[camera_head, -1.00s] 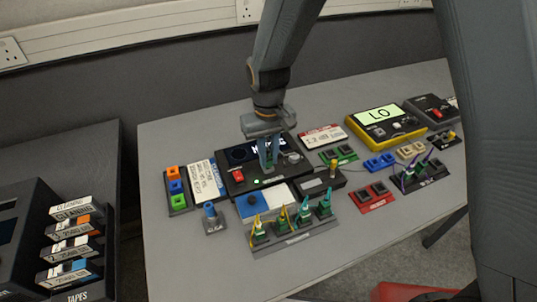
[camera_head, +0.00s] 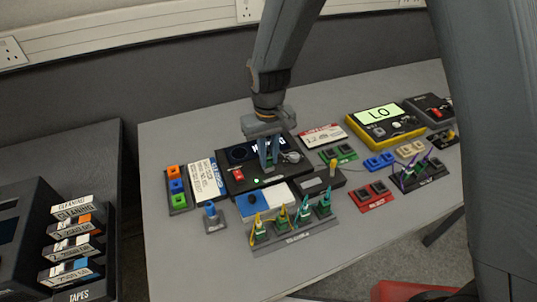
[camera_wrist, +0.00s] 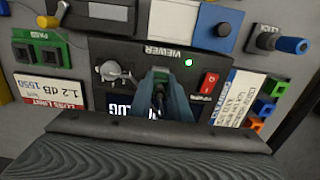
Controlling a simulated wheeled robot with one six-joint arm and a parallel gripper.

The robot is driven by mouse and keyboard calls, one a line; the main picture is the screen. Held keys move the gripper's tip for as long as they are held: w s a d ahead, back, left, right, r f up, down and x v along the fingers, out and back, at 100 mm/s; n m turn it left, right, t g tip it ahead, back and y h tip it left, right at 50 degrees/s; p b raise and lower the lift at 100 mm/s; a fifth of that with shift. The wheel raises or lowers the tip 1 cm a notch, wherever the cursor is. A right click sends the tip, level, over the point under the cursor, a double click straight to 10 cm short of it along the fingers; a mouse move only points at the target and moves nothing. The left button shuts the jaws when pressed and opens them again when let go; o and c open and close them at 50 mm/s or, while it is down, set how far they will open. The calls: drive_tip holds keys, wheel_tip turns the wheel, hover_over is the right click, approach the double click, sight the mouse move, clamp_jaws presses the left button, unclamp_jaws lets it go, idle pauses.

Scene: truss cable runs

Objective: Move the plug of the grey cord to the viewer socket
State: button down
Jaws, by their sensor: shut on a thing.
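The viewer (camera_head: 233,185) is a dark box with a lit screen, a red switch, a grey knob and a small lit green lamp. Its VIEWER label shows in the wrist view (camera_wrist: 172,51). My gripper (camera_head: 268,164) points down over the middle of the viewer. The fingers hide the socket, so I cannot tell whether the plug is seated. The grey cord is not clear to trace in either view.
A rack of yellow and teal plugs (camera_head: 292,240) stands in front. A blue-tipped click pen tool (camera_head: 212,212) is at left, beside a block of orange and blue caps (camera_head: 175,186). A yellow meter (camera_head: 383,123) and green, blue and red socket blocks lie at right.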

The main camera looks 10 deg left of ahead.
drive_tip(key=shift+f, duration=0.15)
drive_tip(key=c, duration=1.6)
unclamp_jaws()
drive_tip(key=shift+r+p, duration=1.9)
drive_tip(key=shift+r, duration=0.65)
drive_tip(key=shift+r+p, duration=1.6)
drive_tip(key=shift+r, duration=0.4)
